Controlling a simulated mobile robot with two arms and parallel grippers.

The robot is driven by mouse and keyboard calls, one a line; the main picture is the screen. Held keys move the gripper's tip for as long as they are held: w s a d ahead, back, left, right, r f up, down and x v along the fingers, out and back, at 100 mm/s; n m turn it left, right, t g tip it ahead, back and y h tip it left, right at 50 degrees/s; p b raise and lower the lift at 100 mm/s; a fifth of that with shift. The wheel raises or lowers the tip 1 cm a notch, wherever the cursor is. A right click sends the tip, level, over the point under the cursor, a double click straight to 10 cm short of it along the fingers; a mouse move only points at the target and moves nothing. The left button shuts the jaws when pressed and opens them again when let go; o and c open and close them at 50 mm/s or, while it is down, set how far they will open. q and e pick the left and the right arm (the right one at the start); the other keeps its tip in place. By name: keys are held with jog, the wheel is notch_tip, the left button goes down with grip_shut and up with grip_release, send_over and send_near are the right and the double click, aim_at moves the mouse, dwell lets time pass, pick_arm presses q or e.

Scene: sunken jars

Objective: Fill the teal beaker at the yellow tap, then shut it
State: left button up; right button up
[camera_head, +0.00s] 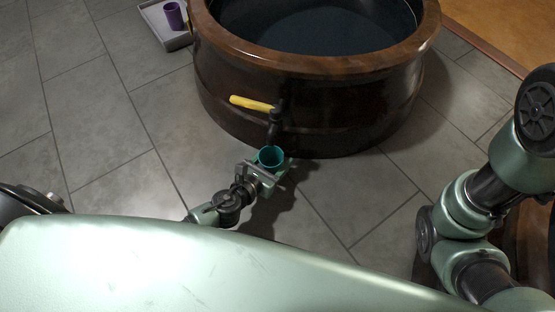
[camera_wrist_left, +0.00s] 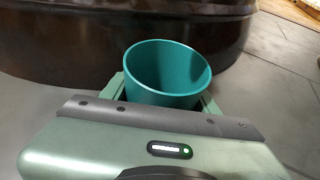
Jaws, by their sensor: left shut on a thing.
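The teal beaker (camera_head: 271,157) is upright in my left gripper (camera_head: 265,170), which is shut on it. In the left wrist view the beaker (camera_wrist_left: 168,72) shows its open mouth, and no water can be made out inside. The yellow tap (camera_head: 252,103) has a yellow lever handle pointing left and a dark spout (camera_head: 274,128) on the side of the brown tub. The beaker's mouth is just below the spout in the head view. Whether any water runs is too small to tell. My right gripper is out of view; only my right arm shows at the right.
The round brown tub (camera_head: 320,107) holds dark water (camera_head: 310,25). A grey tray (camera_head: 157,22) with a purple cup (camera_head: 173,15) lies on the floor at the upper left.

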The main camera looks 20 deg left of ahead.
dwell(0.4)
pick_arm(q)
jog(key=shift+f, duration=0.35)
jog(key=o, duration=1.7)
jog(key=v, duration=0.8)
jog(key=shift+w, duration=0.1)
